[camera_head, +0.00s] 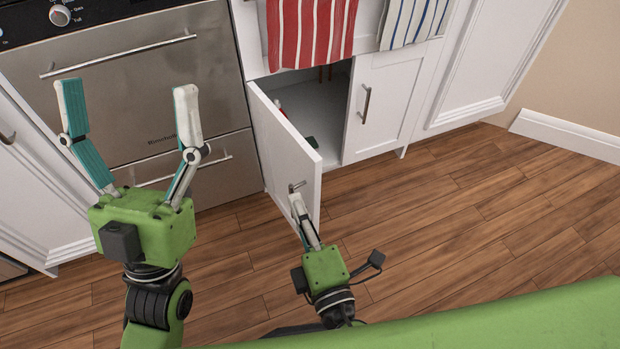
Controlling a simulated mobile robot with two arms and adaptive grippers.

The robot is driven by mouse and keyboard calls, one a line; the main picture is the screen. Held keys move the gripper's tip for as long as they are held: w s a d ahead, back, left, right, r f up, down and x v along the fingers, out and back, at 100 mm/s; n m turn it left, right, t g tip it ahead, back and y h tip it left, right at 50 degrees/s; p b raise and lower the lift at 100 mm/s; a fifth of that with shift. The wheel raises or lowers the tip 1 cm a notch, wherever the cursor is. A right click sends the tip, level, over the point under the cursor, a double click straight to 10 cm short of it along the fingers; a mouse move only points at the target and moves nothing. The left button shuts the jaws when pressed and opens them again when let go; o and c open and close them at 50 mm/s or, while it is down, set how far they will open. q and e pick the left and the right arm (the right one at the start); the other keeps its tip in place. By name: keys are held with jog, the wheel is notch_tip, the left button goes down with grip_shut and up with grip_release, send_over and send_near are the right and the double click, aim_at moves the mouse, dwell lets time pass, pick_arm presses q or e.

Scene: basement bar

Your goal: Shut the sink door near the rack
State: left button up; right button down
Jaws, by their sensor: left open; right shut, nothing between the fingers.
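The sink door (283,150) is a white cabinet door under the hanging towels. It stands open, swung out on its left side, and the cabinet interior (318,105) shows behind it. My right gripper (296,203) is shut with its fingertips at the door's handle (297,186), near the free edge. I cannot tell whether it touches the handle or the door. My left gripper (130,100) is open and empty, raised in front of the oven, to the left of the door. The rack is not clearly visible.
A steel oven (140,75) stands left of the cabinet. A second white door (383,105) beside the opening is closed. Red-striped (310,30) and blue-striped (413,20) towels hang above. The wood floor (450,220) is clear on the right.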

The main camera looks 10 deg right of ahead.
aim_at(311, 183)
pick_arm(q)
jog(key=w+d+f+g+y+p, duration=0.1)
jog(key=w+f+g, duration=0.4)
jog(key=w+f, duration=0.1)
jog(key=shift+w+f+y+p, duration=0.15)
jog(key=shift+w+y+p, duration=0.2)
jog(key=shift+w, duration=0.35)
pick_arm(e)
jog(key=w+d, duration=0.2)
jog(key=w, duration=0.1)
jog(key=w+d, duration=0.1)
jog(key=w, duration=0.1)
pick_arm(q)
jog(key=shift+d, duration=0.1)
pick_arm(e)
jog(key=shift+d, duration=0.15)
